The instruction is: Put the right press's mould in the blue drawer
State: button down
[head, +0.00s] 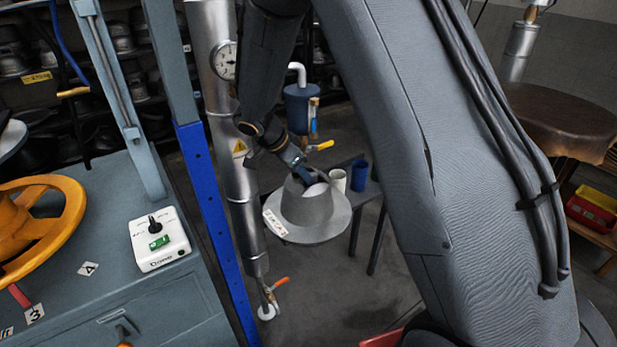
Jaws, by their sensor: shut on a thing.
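A grey hat-shaped mould (308,208) with a round crown, a wide brim and a small white label hangs in mid-air near the middle of the head view. My gripper (306,178) is shut on the top of its crown. The fingertips are partly hidden by the crown. The mould is roughly upright, above the dark floor and in front of a small dark table. I cannot tell from this view which press it belongs to. A blue-grey drawer front (150,322) with an orange handle shows at the lower left; I cannot tell whether it is the blue drawer.
A press bench with a yellow handwheel (38,222) and a white control box (159,240) fills the left. A blue post (215,220) and a metal pipe (238,180) stand left of the mould. Cups (359,175) stand on the small table. A brown covered table (560,122) is at right.

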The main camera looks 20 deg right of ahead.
aim_at(303, 184)
jog(key=shift+w+a+r, duration=0.1)
jog(key=shift+w, duration=0.2)
jog(key=shift+w+f+p, duration=0.1)
jog(key=shift+f+p, duration=0.8)
jog(key=shift+f, duration=1)
jog(key=c, duration=1.7)
grip_release()
